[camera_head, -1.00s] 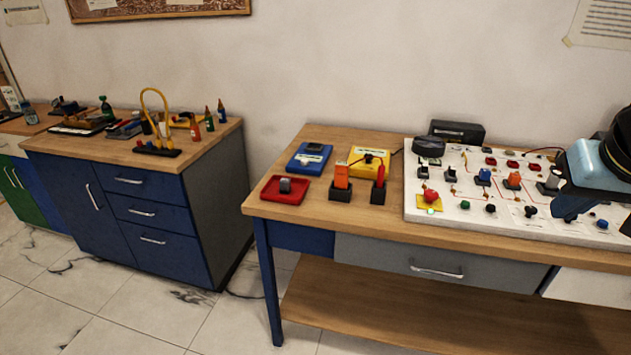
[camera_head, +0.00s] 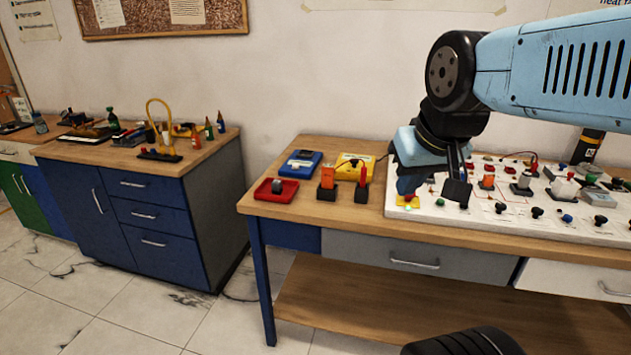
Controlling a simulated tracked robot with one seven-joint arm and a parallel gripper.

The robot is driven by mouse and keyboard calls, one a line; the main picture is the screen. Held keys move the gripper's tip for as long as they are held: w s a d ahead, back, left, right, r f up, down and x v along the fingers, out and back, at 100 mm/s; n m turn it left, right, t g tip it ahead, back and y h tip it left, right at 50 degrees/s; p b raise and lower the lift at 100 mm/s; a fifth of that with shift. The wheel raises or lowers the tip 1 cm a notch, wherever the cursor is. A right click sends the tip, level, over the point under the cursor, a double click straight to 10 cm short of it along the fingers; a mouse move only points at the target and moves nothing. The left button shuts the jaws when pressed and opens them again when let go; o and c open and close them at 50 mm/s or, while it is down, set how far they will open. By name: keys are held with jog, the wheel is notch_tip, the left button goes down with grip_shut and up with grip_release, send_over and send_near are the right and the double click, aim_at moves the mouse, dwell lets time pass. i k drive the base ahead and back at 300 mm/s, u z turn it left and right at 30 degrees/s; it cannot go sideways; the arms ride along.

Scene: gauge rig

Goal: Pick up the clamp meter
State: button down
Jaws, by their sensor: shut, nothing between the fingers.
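No thing in view is plainly the clamp meter. Small devices stand on the near workbench, left of the white board: an orange device (camera_head: 327,177) upright in a black holder, a red device (camera_head: 362,178) in another black holder, a blue instrument (camera_head: 301,162) and a yellow instrument (camera_head: 353,165) behind them. A red tray (camera_head: 264,192) holds a small dark grey item (camera_head: 277,186). My gripper (camera_head: 409,187) is shut and empty, pointing down above the left end of the white board, right of these devices.
The white board (camera_head: 470,225) carries several knobs, plugs and switches under my arm. The bench front edge (camera_head: 340,231) is clear. A second cabinet (camera_head: 150,210) with bottles and tools stands at the left.

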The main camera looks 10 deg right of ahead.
aim_at(327, 171)
jog(key=z, duration=0.35)
jog(key=i, duration=0.2)
jog(key=z, duration=2.4)
jog(key=k, duration=1.2)
jog(key=u, duration=1.2)
jog(key=i, duration=1)
jog(key=u, duration=0.35)
